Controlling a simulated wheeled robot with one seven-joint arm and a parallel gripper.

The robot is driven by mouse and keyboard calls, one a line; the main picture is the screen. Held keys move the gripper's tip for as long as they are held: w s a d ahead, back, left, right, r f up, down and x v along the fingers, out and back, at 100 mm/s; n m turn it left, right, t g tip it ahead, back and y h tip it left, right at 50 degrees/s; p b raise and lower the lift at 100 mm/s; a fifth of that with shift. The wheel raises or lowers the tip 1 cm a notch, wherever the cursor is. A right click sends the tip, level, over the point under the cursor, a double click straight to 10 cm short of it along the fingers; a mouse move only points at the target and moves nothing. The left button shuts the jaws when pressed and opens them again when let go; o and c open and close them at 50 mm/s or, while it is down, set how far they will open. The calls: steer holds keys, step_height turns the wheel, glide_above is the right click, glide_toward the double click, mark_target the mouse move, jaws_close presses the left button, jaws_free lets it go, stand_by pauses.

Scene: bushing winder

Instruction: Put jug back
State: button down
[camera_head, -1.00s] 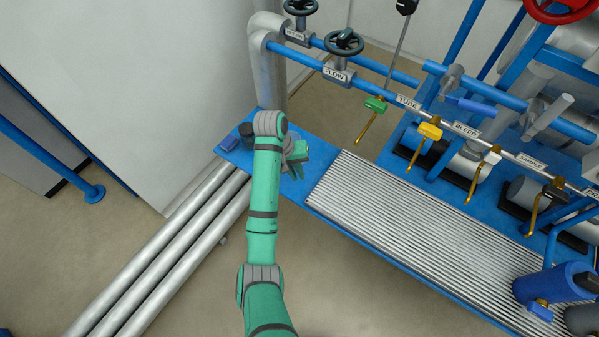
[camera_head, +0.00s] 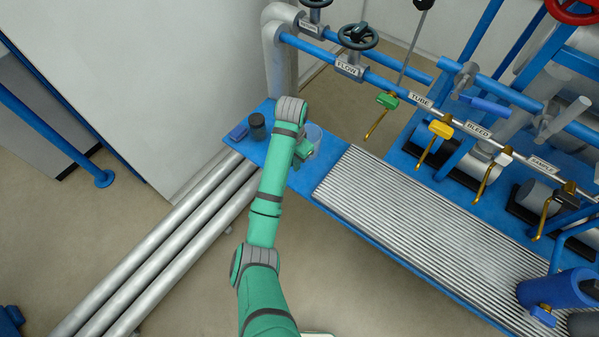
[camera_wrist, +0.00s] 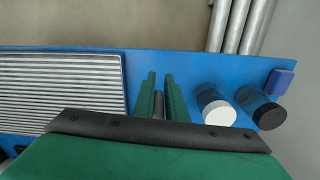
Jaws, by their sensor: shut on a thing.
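A dark-topped jar (camera_head: 257,126) and a blue box (camera_head: 237,133) stand at the bench's left end. A white-topped cylinder (camera_wrist: 217,110) stands between the jar and my fingers. A ribbed grate (camera_head: 420,235) lies to the right; pipes with valve handles (camera_head: 438,131) run behind.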

step_height(320, 180, down, 6)
steer(key=shift+s+a+r, duration=0.1)
steer(key=shift+r, duration=0.05)
steer(key=shift+f, duration=1.95)
steer(key=shift+f, duration=0.1)
steer(key=c, duration=1.8)
jaws_free()
steer(key=shift+o, duration=0.2)
step_height(320, 180, up, 12)
